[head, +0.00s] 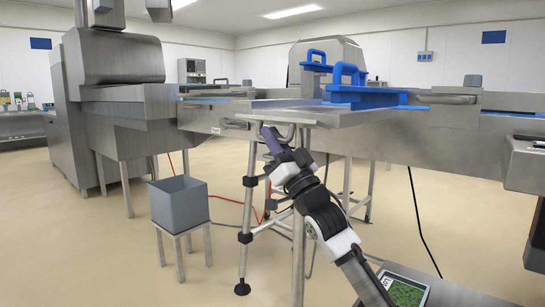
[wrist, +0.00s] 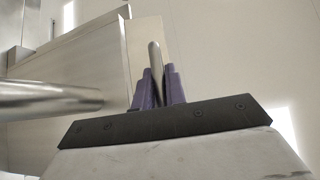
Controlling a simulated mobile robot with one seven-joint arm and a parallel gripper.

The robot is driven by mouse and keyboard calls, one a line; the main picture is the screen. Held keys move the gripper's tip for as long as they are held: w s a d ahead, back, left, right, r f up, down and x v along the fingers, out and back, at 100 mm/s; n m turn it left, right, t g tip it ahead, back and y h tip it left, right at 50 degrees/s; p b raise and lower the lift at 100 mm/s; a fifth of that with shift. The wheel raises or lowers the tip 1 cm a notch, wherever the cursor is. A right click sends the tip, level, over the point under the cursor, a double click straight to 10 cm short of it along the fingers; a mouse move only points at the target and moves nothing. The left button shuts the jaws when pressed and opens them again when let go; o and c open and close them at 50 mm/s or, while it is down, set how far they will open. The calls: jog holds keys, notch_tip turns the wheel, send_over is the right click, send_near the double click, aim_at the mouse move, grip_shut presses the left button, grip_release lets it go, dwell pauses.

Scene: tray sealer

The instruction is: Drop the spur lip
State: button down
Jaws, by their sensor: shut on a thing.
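My gripper (head: 268,137) has purple fingers and is raised to the front edge of a flat steel spur table (head: 320,117). In the wrist view my gripper (wrist: 158,90) is shut on a slim rounded metal bar (wrist: 154,55), apparently a handle. The bar stands up between the two fingers. In the head view a bent metal handle (head: 287,134) shows under the table's edge, close to the fingers. The fingers partly hide the grip point. I cannot tell for sure which part is the lip or how it is latched.
A grey bin (head: 180,203) sits on a small stand at the left. A thick metal tube (wrist: 50,100) and a steel panel (wrist: 85,58) are close by in the wrist view. Table legs and floor cables are near my arm.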

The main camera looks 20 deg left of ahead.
jog(key=shift+w+d+f+n+g+y, duration=0.15)
jog(key=shift+n+g+y, duration=0.3)
jog(key=shift+n+g, duration=0.7)
jog(key=shift+w+a+f+n+g+y, duration=0.15)
jog(key=shift+n+g+y, duration=0.3)
jog(key=shift+n+g, duration=0.7)
jog(key=shift+w+d+f+n+g+y, duration=0.1)
jog(key=shift+f+n+g+y, duration=0.05)
jog(key=shift+n+g, duration=0.65)
jog(key=shift+w+d+f+n+g+y, duration=0.1)
jog(key=shift+n+g+y, duration=0.05)
jog(key=shift+n+g, duration=0.6)
jog(key=shift+n+p, duration=0.3)
jog(key=shift+n, duration=0.05)
jog(key=c, duration=1.7)
grip_release()
jog(key=shift+f, duration=0.1)
jog(key=p+v, duration=0.2)
jog(key=v, duration=1.1)
jog(key=shift+d+f, duration=0.3)
